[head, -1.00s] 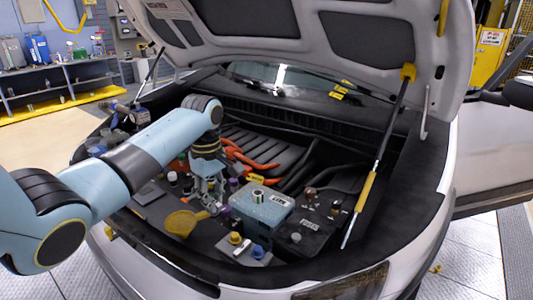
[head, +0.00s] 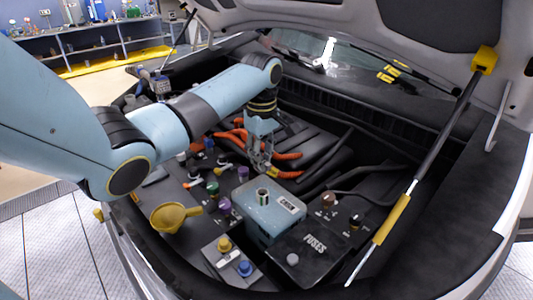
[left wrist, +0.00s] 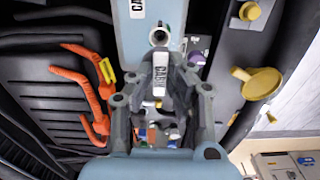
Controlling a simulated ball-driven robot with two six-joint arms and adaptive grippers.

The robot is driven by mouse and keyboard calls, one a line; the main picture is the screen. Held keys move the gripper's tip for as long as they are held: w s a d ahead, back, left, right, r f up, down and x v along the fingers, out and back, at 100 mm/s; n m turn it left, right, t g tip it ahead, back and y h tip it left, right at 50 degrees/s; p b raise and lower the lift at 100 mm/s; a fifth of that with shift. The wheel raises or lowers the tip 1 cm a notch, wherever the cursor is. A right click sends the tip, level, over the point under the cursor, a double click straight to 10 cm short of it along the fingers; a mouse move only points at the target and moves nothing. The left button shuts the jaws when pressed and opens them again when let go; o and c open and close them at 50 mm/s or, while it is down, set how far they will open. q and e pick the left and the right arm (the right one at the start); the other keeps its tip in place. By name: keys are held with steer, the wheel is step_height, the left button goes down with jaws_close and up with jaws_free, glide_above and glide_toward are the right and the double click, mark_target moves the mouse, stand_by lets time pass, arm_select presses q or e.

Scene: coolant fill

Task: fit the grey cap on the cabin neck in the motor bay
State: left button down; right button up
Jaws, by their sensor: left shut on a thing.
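The blue box (head: 268,212) with a label stands in the motor bay, its round metal neck (head: 262,195) open on top. In the left wrist view the neck (left wrist: 159,36) is just beyond the fingertips. My left gripper (head: 263,168) is above and behind the box in the head view, apart from the neck. My right gripper is not in view.
A yellow funnel (head: 174,216) lies to the left of the box. A fuse box (head: 308,255) stands close on the right. Blue and yellow caps (head: 244,268) sit in front. Orange cables (head: 285,166) run behind, and the yellow-sleeved hood strut (head: 390,220) rises at right.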

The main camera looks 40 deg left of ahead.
mark_target(263, 173)
arm_select(q)
steer(key=shift+r+p, duration=0.1)
steer(key=shift+p, duration=0.3)
steer(key=shift+f, duration=0.5)
step_height(263, 173, down, 3)
steer(key=shift+r+b, duration=0.1)
steer(key=shift+b, duration=0.55)
steer(key=shift+f+b, duration=0.5)
steer(key=shift+f, duration=0.6)
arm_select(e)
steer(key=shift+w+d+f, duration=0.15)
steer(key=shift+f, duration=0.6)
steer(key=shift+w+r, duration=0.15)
arm_select(q)
steer(key=shift+p, duration=0.55)
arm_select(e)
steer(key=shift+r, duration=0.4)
